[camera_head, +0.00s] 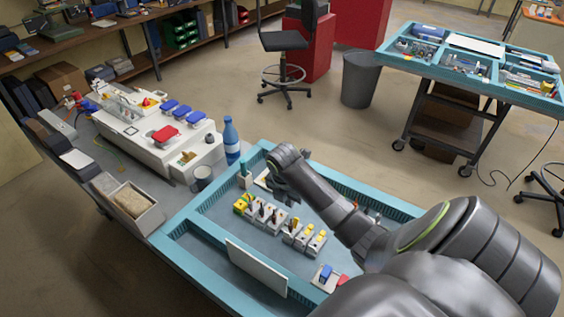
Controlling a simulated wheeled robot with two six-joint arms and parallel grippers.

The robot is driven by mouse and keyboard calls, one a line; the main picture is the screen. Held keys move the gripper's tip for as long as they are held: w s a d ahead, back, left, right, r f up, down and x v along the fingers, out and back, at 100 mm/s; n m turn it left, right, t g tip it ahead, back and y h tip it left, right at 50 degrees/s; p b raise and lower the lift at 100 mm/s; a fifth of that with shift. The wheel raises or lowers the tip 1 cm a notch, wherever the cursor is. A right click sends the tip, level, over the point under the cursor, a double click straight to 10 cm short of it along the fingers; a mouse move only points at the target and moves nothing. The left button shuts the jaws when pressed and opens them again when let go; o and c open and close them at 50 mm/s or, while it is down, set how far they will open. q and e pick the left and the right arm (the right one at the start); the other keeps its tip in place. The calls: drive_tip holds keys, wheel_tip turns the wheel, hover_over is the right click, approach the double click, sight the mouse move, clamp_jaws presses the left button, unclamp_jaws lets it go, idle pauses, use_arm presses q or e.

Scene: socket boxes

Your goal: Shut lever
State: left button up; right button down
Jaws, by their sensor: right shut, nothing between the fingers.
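A long white socket box (152,146) lies at the left, with a red socket cover (165,134) and several blue ones (182,112) on its top. A small device with a red part and a blue part (78,102) stands at its far left end. I cannot tell which part is the lever or how it is set. My right gripper (274,191) is shut and empty. It hangs over the far end of the teal-rimmed tray, right of the socket box and apart from it. My left gripper is not in view.
The teal tray (186,222) holds several small switch blocks (268,217) and a white panel (256,268). A grey bin (133,205) sits at the left.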

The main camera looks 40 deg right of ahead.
drive_tip(key=shift+s+d+f, duration=0.2)
drive_tip(key=shift+s+d, duration=0.1)
drive_tip(key=shift+s, duration=0.1)
drive_tip(key=f, duration=0.4)
drive_tip(key=shift+w+d, duration=0.2)
drive_tip(key=b, duration=0.2)
hover_over(294, 222)
drive_tip(key=a, duration=0.1)
drive_tip(key=f, duration=0.4)
drive_tip(key=shift+s+f, duration=0.15)
drive_tip(key=shift+s, duration=0.15)
drive_tip(key=shift+w+f+b, duration=0.1)
drive_tip(key=shift+f+b, duration=0.4)
drive_tip(key=shift+b, duration=0.25)
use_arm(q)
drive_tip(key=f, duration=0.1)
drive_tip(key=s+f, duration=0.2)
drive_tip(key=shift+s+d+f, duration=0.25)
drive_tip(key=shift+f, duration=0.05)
use_arm(e)
drive_tip(key=shift+d, duration=0.1)
drive_tip(key=shift+w, duration=0.1)
